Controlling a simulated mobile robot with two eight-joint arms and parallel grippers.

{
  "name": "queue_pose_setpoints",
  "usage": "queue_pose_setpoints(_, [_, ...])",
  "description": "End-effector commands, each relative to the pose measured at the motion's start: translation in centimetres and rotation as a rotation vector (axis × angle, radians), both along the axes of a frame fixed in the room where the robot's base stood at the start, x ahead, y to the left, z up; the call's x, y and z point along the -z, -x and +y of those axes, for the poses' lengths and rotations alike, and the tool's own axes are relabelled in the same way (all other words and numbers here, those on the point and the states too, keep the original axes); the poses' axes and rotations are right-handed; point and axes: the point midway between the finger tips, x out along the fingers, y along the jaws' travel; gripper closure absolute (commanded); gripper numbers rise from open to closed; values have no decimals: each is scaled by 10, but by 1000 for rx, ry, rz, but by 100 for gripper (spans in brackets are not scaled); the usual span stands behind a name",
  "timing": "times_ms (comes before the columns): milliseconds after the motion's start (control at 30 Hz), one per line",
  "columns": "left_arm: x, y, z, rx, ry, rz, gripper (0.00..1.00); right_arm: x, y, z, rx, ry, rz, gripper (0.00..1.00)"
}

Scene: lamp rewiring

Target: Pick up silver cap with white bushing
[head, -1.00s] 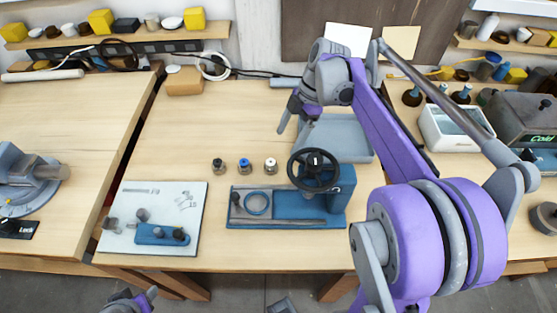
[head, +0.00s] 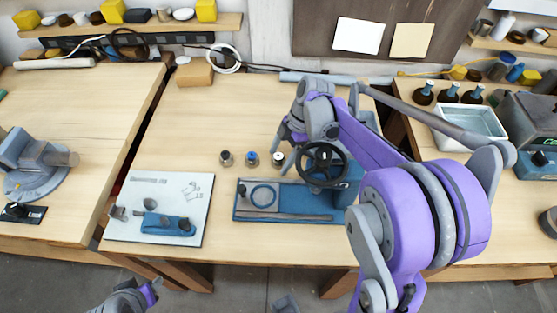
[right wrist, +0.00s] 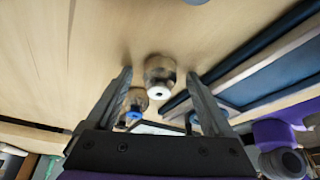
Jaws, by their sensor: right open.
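The silver cap with white bushing (head: 278,160) stands on the table, the rightmost of three small caps in a row. In the right wrist view it (right wrist: 160,78) shows with its white centre, between the fingers and apparently beyond their tips. My right gripper (head: 284,136) is open and empty, just behind and above the cap in the head view; its fingers flank the cap in the right wrist view (right wrist: 158,73). Contact is not visible. My left gripper (head: 148,291) is only partly in view at the bottom left, its jaws unclear.
The blue-bushing cap (head: 251,159) stands close to the left, with a dark-topped cap (head: 226,158) beyond it. A blue fixture with a black handwheel (head: 322,164) is close on the right. A white board (head: 158,190) lies front left. The table behind the caps is clear.

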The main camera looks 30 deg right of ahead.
Motion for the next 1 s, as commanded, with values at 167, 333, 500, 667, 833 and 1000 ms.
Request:
queue_pose_setpoints(167, [0, 0, 0, 0, 0, 0, 50, 0, 0, 0, 0, 0, 0, 23])
queue_pose_setpoints(333, [0, 0, 0, 0, 0, 0, 50, -1, 0, 0, 0, 0, 0, 53])
queue_pose_setpoints(500, [0, 0, 0, 0, 0, 0, 50, -1, 0, 0, 0, 0, 0, 84])
queue_pose_setpoints(667, [0, 0, 0, 0, 0, 0, 50, -1, 0, 0, 0, 0, 0, 100])
queue_pose_setpoints(833, [0, 0, 0, 0, 0, 0, 50, -1, 0, 0, 0, 0, 0, 100])
queue_pose_setpoints(1000, [-2, 0, 0, 0, 0, -1, 50, -12, 0, 0, 0, 0, 0, 100])
